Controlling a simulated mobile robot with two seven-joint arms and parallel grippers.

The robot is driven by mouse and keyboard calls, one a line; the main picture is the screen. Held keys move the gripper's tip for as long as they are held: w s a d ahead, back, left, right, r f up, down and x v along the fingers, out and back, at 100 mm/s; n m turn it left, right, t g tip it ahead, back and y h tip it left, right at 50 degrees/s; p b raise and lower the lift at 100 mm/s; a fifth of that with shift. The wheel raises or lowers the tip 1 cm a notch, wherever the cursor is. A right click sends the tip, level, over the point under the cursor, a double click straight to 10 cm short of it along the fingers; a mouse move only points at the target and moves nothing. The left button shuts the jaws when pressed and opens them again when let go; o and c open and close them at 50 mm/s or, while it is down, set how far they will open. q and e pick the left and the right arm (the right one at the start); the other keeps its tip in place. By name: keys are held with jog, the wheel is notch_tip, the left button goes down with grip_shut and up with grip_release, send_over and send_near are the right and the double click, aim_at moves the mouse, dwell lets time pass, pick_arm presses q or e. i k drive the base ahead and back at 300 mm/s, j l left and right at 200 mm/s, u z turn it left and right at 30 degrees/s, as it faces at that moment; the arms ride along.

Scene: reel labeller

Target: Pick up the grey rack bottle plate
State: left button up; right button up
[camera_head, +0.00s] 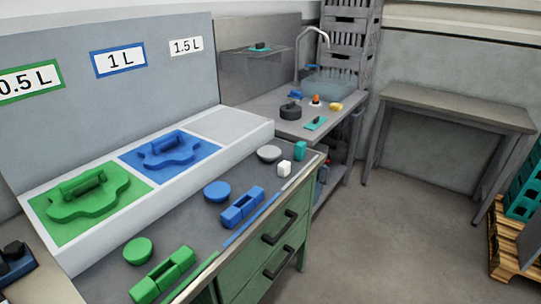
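A green plate with a handle (88,196) lies on the green field under the 0.5 L sign. A blue plate with a handle (166,151) lies on the blue field under the 1 L sign. The grey field (226,124) under the 1.5 L sign is bare. I cannot make out a grey plate of the same handled shape in this view. Neither of my grippers shows.
Green and blue round pieces and blocks lie along the green cabinet's top (185,232). Behind is a sink counter (272,104) with a tap and several small items. An empty grey table (460,105) stands right. A pallet (512,245) holds teal crates. Middle floor is clear.

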aim_at(268, 153)
jog(key=i+l+u, duration=0.1)
jog(key=l, duration=0.35)
jog(key=i+l+u, duration=0.1)
jog(key=i+l, duration=0.15)
jog(key=l, duration=0.2)
jog(key=i+l+u, duration=0.15)
jog(key=l, duration=0.3)
jog(key=i+l+u, duration=0.1)
jog(key=l, duration=0.35)
jog(key=i+l+u, duration=0.1)
jog(key=l, duration=0.4)
jog(key=i+l+u, duration=0.1)
jog(key=l, duration=0.4)
jog(key=i+l+u, duration=0.1)
jog(key=l, duration=0.4)
jog(key=i, duration=0.05)
